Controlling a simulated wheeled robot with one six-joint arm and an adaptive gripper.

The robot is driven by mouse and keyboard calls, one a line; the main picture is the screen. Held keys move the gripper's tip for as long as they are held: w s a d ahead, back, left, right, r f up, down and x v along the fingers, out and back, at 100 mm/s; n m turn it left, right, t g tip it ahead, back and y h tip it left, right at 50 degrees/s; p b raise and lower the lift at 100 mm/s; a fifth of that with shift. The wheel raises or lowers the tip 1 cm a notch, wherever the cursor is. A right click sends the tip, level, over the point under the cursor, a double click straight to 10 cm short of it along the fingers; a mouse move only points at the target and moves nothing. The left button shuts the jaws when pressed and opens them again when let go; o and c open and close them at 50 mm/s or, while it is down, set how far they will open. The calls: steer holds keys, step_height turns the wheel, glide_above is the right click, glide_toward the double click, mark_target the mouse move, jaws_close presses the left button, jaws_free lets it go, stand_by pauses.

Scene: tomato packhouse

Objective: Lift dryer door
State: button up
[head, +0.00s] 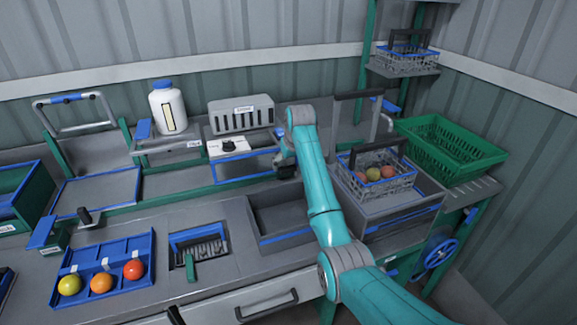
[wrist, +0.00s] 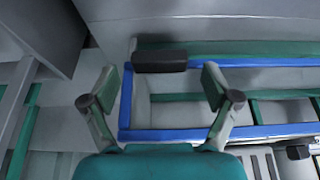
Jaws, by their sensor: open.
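The dryer appears to be the grey slotted unit (head: 241,114) with a small label, at the back middle of the bench in the head view. In front of it lies a flat, blue-edged frame that looks like its door (head: 248,168). In the wrist view a blue-edged frame (wrist: 126,118) shows with a dark block-like handle (wrist: 160,61) on its far edge. My gripper (wrist: 161,88) is open and empty, its two fingers apart below the handle in the picture, not closed on it. In the head view my gripper (head: 286,169) is small and partly hidden by my arm.
A white bottle (head: 167,106) stands left of the slotted unit. A wire basket of tomatoes (head: 378,188) sits to the right, beside a green crate (head: 446,151). A blue tray (head: 128,283) with three tomatoes is at the front left. An empty grey bin (head: 277,214) lies near my arm.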

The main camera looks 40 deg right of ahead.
steer(key=shift+w+f, duration=0.2)
steer(key=shift+f, duration=0.35)
jaws_close()
steer(key=shift+s, duration=0.1)
